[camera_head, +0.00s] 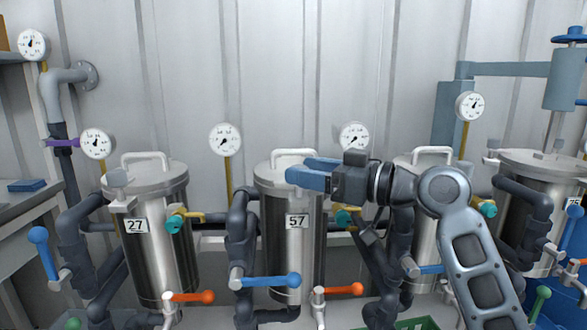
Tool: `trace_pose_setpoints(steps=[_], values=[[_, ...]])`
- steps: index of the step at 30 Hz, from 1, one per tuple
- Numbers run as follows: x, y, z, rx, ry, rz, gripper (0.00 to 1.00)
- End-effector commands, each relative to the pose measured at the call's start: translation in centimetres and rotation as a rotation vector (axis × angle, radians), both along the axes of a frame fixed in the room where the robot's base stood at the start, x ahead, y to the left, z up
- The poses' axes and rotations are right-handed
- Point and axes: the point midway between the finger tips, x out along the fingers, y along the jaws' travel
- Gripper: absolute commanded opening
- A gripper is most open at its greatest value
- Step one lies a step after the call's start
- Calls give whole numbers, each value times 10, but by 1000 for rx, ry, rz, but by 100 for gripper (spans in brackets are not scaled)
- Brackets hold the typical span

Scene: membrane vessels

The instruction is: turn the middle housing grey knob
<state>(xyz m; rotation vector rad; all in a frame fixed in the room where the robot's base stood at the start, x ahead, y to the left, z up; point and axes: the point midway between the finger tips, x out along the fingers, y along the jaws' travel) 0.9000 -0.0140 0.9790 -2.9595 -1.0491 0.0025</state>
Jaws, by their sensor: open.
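The steel housing labelled 57 (283,240) stands upright near the middle of the view. I cannot make out a grey knob on it; the spot near its upper front is covered by my gripper. My gripper (291,174) has blue fingers and reaches in from the right, pointing left, in front of the upper part of this housing just below its lid. The fingers look empty, and I cannot tell whether they touch anything. A grey knob (119,177) shows on the upper left of the housing labelled 27 (165,260).
Another housing (425,180) stands partly behind my arm, and one more (540,165) at far right. Blue lever (268,281) and orange lever (340,290) stick out low in front. A teal valve (343,218) sits just below my gripper. Dark pipes crowd between housings.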

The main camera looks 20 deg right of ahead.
Motion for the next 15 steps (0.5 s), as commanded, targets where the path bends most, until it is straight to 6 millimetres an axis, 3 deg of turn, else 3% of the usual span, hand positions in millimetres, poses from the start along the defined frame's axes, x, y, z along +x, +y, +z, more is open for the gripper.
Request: trace_pose_setpoints(steps=[6, 15], values=[[-23, -18, 0, 0, 0, 0, 61], [-29, -23, 0, -1, -1, 1, 61]])
